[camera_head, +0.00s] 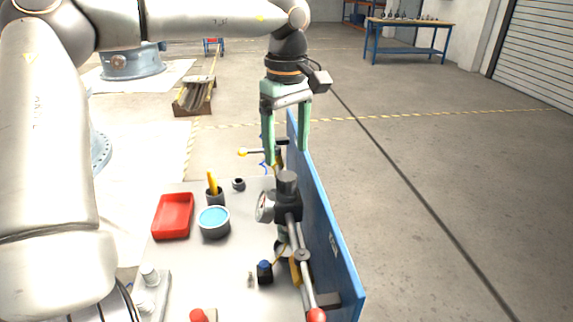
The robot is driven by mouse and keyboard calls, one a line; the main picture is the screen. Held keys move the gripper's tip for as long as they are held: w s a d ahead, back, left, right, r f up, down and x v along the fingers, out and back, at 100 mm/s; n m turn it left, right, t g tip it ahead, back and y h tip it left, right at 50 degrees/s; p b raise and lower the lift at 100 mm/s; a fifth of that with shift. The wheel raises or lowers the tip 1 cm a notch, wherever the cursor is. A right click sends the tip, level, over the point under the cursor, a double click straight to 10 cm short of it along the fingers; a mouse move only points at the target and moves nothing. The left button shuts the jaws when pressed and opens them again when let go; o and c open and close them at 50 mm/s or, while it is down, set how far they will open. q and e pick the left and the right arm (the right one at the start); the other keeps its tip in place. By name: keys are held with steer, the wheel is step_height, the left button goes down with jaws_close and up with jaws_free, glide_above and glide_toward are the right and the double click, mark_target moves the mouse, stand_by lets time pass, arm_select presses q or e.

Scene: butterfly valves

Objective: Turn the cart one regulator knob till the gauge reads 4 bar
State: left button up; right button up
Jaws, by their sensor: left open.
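The regulator (288,212) stands on the cart top (232,262) beside the blue upright panel (328,235). Its dark round knob (287,184) is on top. A small round gauge (264,207) faces left from it, seen at a steep angle, so its reading cannot be made out. My left gripper (286,156), with green fingers, points down, open, with nothing seen between its fingers. In the picture its fingertips are just above the knob and appear apart from it; the exact depth gap is hard to tell. My right gripper is not in view.
A red tray (173,216), a blue-topped tin (213,222), a dark cup with a yellow item (214,191) and a red-ended lever (308,278) crowd the cart. A yellow-ended lever (259,152) is near the gripper. Floor right of the panel is free.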

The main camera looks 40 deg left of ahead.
mark_target(287, 176)
arm_select(q)
step_height(287, 176, up, 6)
stand_by(0.8)
